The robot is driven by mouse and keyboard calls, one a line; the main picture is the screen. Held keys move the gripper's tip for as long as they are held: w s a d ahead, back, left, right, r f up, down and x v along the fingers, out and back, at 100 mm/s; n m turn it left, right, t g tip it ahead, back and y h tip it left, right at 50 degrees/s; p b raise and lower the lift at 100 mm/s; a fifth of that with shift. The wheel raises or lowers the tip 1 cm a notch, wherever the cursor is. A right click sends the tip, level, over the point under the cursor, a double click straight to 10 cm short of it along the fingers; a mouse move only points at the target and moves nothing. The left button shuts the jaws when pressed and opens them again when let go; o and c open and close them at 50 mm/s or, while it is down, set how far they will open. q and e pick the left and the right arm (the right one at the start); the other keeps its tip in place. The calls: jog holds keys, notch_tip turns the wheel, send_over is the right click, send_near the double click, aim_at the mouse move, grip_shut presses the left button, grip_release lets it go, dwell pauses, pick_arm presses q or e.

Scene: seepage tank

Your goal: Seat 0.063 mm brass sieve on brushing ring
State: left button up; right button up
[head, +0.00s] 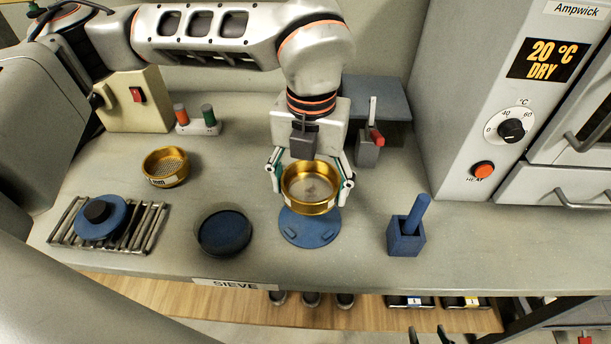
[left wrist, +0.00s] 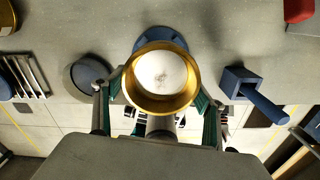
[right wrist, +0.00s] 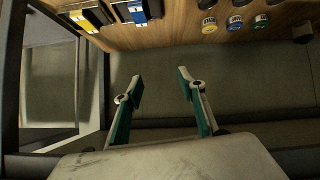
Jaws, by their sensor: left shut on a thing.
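My left gripper (head: 312,178) is shut on a brass sieve (head: 308,207), with one finger on each side of its rim. The sieve is level and its pale mesh faces up; it also shows in the left wrist view (left wrist: 184,101). A flat blue ring (head: 310,238) with small raised blocks lies on the bench below the sieve, partly hidden by it. The sieve appears to be above the ring; the exact gap is hard to tell. My right gripper (right wrist: 157,84) is open and empty, away from the bench top, over the floor by a lower shelf.
Another brass sieve (head: 165,167) stands at the left. A blue lidded disc (head: 116,222) sits on a metal rack (head: 150,228). A dark blue round pan (head: 224,233) is left of the ring. A blue holder (head: 404,238) with a handle is at its right. An oven (head: 505,100) stands at right.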

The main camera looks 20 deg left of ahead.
aim_at(310, 192)
jog(key=shift+f, duration=0.15)
pick_arm(q)
jog(key=shift+f+b, duration=0.55)
jog(key=shift+f, duration=0.15)
notch_tip(310, 192, down, 3)
jog(key=shift+f+b, duration=0.2)
jog(key=shift+b, duration=0.75)
jog(key=shift+f, duration=0.45)
pick_arm(e)
jog(key=shift+w+d+f, duration=0.5)
jog(key=shift+w+f, duration=0.1)
jog(key=shift+f, duration=0.25)
jog(key=shift+s+a+f, duration=0.15)
jog(key=shift+s+f, duration=0.1)
jog(key=shift+s, duration=0.3)
jog(key=shift+w+r, duration=0.2)
jog(key=shift+w, duration=0.05)
pick_arm(q)
jog(key=shift+f, duration=0.15)
pick_arm(e)
jog(key=shift+w+r, duration=0.1)
jog(key=shift+w, duration=0.15)
